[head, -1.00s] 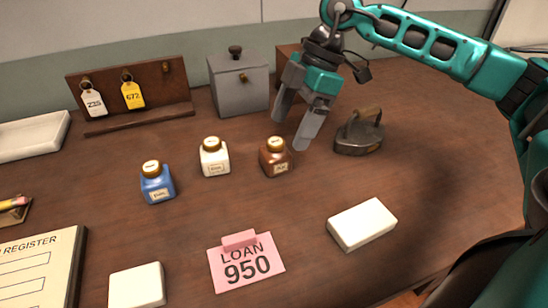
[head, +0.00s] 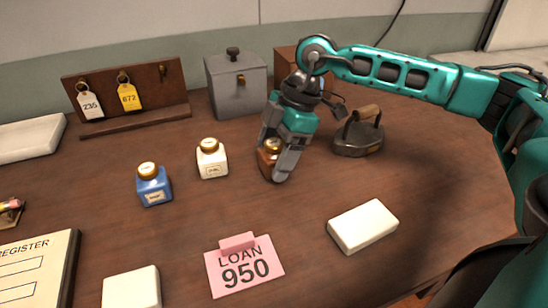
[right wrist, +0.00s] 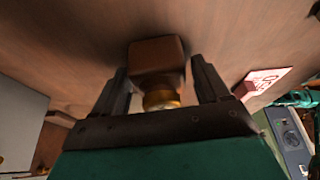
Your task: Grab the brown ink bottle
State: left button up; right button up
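The brown ink bottle (head: 265,159) with its gold cap stands on the wooden table, partly hidden behind my right gripper (head: 273,172) in the head view. The gripper points down with a finger on each side of the bottle. In the right wrist view the bottle (right wrist: 156,58) sits between the two spread fingers of the gripper (right wrist: 165,82), with a gap showing beside it. My right gripper is open around the bottle. My left gripper is not in view.
A white bottle (head: 212,160) and a blue bottle (head: 154,186) stand to the left. A flat iron (head: 359,137) is close on the right, and a grey box (head: 237,86) is behind. A white block (head: 362,227) and pink loan card (head: 244,268) lie in front.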

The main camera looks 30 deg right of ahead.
jog(key=c, duration=0.9)
jog(key=shift+r, duration=0.1)
